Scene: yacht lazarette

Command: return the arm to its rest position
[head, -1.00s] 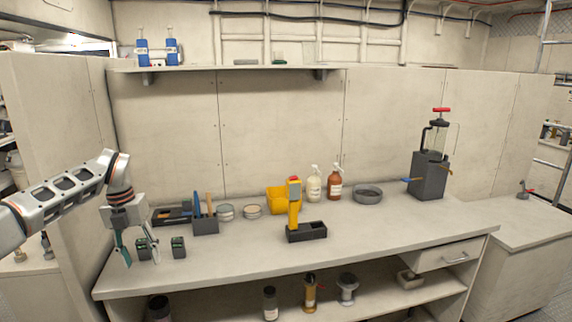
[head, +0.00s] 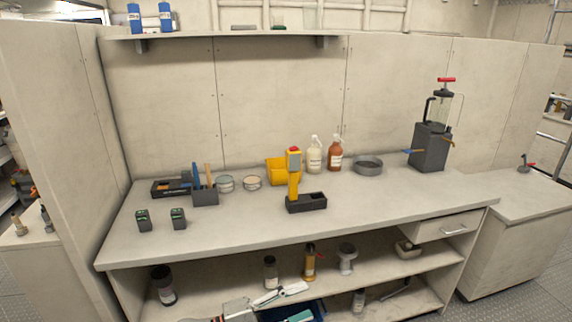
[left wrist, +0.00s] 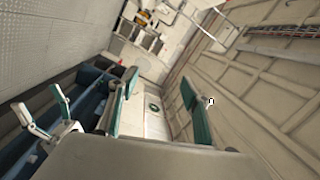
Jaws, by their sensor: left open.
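My left gripper (head: 306,301) is low at the bottom of the head view, in front of the bench's lower shelf. Its two fingers are spread apart with nothing between them. In the left wrist view its teal-padded fingers (left wrist: 158,100) stand wide apart and empty. A second gripper with white and teal fingers, my right gripper (left wrist: 40,105), shows at the left of that view. Its fingers are apart and I see nothing held. The right gripper cannot be made out in the head view.
The workbench (head: 250,232) carries two small dark green-topped blocks (head: 161,219), a yellow tool in a black holder (head: 306,203), bottles and a pump (head: 430,145). Several containers stand on the lower shelf (head: 210,288). A dark blue bin (head: 318,308) is beside the left gripper.

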